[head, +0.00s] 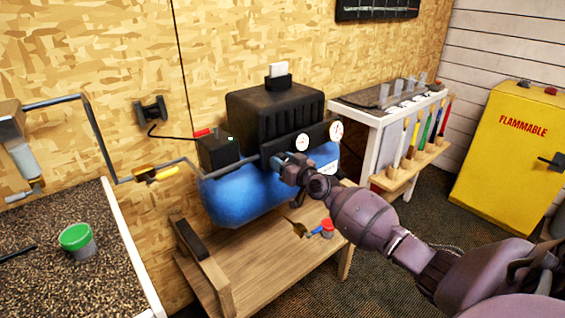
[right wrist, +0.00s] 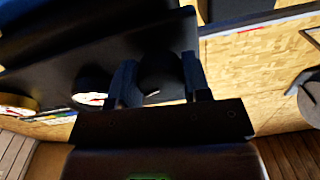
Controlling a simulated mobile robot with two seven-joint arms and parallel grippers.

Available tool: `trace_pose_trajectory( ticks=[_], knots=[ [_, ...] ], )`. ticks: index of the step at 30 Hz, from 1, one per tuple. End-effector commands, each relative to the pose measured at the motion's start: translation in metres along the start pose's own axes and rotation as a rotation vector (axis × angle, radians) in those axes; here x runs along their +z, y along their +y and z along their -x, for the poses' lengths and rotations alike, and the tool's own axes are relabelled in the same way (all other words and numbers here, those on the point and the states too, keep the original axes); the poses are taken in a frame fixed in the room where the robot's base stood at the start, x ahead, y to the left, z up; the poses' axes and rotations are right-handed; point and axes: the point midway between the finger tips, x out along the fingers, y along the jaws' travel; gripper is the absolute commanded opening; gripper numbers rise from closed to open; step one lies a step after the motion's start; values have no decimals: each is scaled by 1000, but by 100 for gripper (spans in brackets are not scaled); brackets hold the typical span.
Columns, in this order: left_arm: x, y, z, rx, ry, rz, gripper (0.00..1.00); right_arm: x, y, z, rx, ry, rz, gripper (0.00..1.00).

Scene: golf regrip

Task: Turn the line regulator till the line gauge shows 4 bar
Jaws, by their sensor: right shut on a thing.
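My right gripper (head: 280,162) is at the front of the compressor's dark panel. In the right wrist view its two fingers are shut on a round black knob, the line regulator (right wrist: 160,72), which has a small white mark. The gripper hides the knob in the head view. Two round white gauges are on the panel, a nearer gauge (head: 302,142) and a farther gauge (head: 336,130). I cannot tell from labels which is the line gauge, and both readings are too small to read. The nearer gauge also shows beside the fingers in the right wrist view (right wrist: 91,92). My left gripper is out of view.
The blue tank (head: 236,198) stands on a wooden bench (head: 262,262). A tool rack (head: 405,172) and yellow cabinet (head: 512,150) stand right.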

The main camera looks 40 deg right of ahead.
Motion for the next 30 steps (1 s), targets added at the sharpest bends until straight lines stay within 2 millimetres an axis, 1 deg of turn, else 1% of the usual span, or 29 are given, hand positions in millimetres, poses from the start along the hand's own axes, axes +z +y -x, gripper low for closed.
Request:
trace_pose_trajectory(
  ticks=[18,24,30],
  knots=[
    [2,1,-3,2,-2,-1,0,2,-1,0,1,10,-564,20],
    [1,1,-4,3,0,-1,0,1,-2,0,1,14,-718,20],
    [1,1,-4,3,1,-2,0,1,-2,0,1,16,-829,20]
  ],
)
